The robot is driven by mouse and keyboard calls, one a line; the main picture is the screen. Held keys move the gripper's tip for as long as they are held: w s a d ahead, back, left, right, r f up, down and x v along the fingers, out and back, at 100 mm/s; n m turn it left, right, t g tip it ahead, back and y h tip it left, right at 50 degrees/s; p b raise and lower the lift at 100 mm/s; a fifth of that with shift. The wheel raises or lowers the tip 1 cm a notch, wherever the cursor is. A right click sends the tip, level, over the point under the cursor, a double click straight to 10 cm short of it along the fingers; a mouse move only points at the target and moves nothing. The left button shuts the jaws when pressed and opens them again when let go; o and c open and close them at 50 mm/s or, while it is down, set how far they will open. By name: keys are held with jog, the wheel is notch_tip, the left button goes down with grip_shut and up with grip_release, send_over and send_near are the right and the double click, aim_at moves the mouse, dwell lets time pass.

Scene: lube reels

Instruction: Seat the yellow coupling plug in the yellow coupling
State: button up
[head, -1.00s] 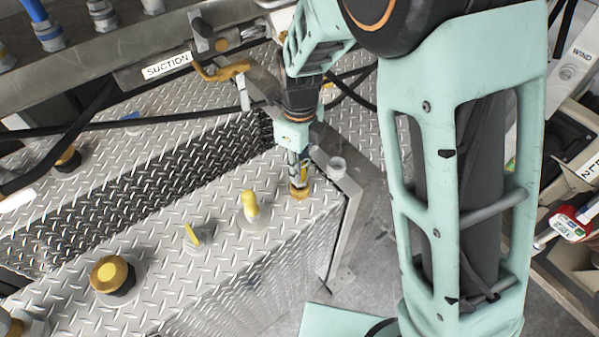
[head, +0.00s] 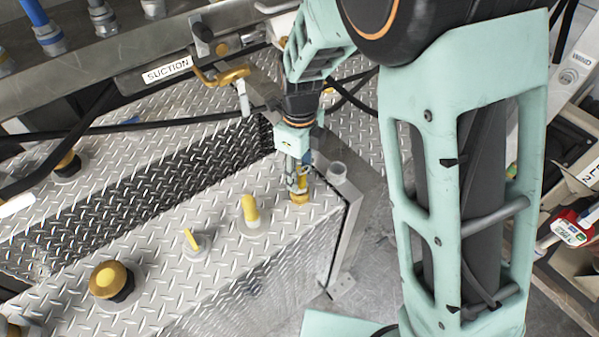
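My gripper (head: 297,185) points down at the far right corner of the diamond-plate deck (head: 230,205). Its fingers are right over a short yellow-brass fitting (head: 299,197), which looks like the yellow coupling. The fingertips overlap the top of this fitting in the picture. Whether they touch it, and whether a plug is between them, is too small to tell. The plug cannot be made out as a separate part. An upright yellow peg (head: 250,210) stands on a grey round base to the left of the gripper.
A small yellow lever (head: 191,240) and a large brass cap (head: 111,280) stand on the deck to the left. A yellow-handled valve (head: 222,76) and black hoses are behind.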

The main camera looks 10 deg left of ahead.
notch_tip(320, 180, up, 12)
dwell(0.4)
jog(key=shift+f, duration=0.1)
